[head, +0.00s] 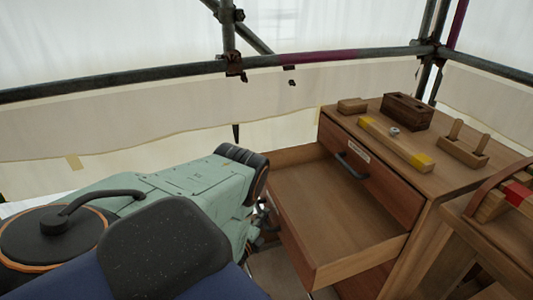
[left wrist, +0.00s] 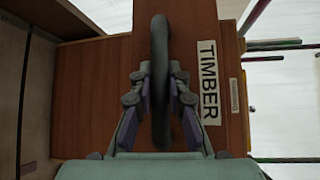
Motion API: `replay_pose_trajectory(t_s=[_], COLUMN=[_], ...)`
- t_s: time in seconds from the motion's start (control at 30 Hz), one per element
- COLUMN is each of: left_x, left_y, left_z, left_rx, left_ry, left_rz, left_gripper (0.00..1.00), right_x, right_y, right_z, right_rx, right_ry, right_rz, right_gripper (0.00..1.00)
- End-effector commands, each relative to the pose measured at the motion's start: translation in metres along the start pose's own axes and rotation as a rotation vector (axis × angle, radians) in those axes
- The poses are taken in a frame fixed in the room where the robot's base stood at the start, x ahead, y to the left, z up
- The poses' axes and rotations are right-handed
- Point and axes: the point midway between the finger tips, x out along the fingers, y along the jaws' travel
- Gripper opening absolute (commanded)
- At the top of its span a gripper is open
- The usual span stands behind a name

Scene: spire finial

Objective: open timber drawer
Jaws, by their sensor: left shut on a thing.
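The timber drawer (head: 345,205) is the lower drawer of a wooden cabinet (head: 415,215). It stands well out from the cabinet, and the part of its inside that shows is bare. In the left wrist view its front (left wrist: 95,95) carries a white label reading TIMBER (left wrist: 208,90) and a dark bar handle (left wrist: 160,60). My left gripper (left wrist: 159,85) is shut on this handle, with one finger on each side. In the head view my left gripper (head: 263,218) is at the drawer's outer front, and the handle is hidden. My right gripper is in neither view.
A shut upper drawer (head: 385,180) with a dark handle is above the open one. Wooden blocks, a yellow-ended bar (head: 395,143) and a pegged block (head: 464,150) lie on the cabinet top. A wooden tote (head: 490,230) is at right. Scaffold tubes (head: 130,83) run behind.

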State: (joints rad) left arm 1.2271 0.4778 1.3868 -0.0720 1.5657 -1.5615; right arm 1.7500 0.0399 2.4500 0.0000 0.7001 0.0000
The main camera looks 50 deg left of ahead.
Motion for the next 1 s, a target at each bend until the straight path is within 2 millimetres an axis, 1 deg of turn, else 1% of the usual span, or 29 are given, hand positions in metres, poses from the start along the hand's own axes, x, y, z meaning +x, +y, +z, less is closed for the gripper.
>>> replay_pose_trajectory(t_s=[0.17,0.2,0.47,0.8,0.87,0.97,1.0], left_x=[0.001,0.001,0.001,-0.002,-0.007,-0.022,-0.029], left_y=[-0.001,-0.001,-0.001,0.000,0.001,0.001,0.001], left_z=[0.001,0.001,0.000,0.000,0.000,0.000,0.000], left_rx=[0.001,0.001,0.001,0.001,0.001,0.001,0.001], left_ry=[-0.004,-0.004,-0.002,-0.001,-0.001,-0.002,-0.002], left_rz=[-0.003,-0.003,-0.001,0.001,0.002,0.004,0.004], left_gripper=[0.00,0.18,0.39,0.39,0.39,0.39,0.39], right_x=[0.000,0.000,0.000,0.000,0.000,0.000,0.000], right_y=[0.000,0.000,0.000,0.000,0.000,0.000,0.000], right_z=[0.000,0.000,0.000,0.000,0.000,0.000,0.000], right_rx=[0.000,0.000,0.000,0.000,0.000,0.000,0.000], right_ry=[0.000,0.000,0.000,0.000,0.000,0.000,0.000], right_rz=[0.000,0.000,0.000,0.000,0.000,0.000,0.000], right_gripper=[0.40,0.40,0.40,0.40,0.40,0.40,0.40])
